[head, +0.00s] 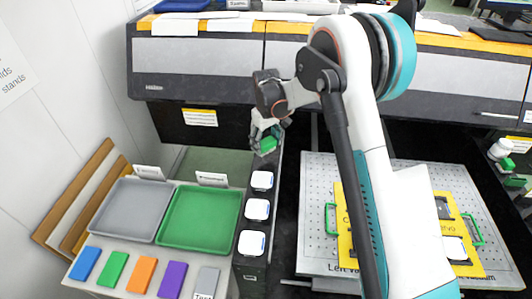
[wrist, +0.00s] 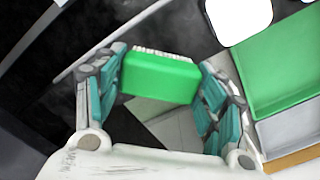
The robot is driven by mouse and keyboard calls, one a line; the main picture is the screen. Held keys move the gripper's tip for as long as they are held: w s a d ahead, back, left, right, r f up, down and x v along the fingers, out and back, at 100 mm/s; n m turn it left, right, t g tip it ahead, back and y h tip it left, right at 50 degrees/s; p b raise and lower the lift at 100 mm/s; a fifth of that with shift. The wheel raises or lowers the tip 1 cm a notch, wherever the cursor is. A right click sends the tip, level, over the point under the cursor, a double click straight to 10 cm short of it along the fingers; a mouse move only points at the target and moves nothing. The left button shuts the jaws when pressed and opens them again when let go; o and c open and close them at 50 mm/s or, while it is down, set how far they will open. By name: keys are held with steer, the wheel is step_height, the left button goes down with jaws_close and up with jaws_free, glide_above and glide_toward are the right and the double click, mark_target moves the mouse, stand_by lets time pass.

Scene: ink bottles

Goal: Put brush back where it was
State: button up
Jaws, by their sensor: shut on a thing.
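The brush (wrist: 160,77) is a green block with a strip of white bristles along its top edge in the wrist view. My gripper (wrist: 164,72) is shut on it, with one teal finger at each end of the block. In the head view my gripper (head: 264,138) points down and holds the brush (head: 267,147) just beyond the far end of a row of white-topped bottles. The bristles cannot be made out in the head view. I cannot tell how high the brush is above the dark surface.
White-topped bottles (head: 257,209) stand in a dark strip. Left of them are a green tray (head: 198,240) and a grey tray (head: 125,232), with several coloured blocks (head: 143,273) in front. A perforated plate (head: 313,180) carries a yellow board (head: 350,225) at right. A machine front rises behind.

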mark_target(266, 152)
steer(key=shift+f+b, duration=0.3)
steer(key=shift+f, duration=2)
steer(key=shift+f, duration=0.1)
steer(key=shift+f, duration=0.15)
steer(key=o, duration=0.9)
steer(key=shift+o, duration=0.2)
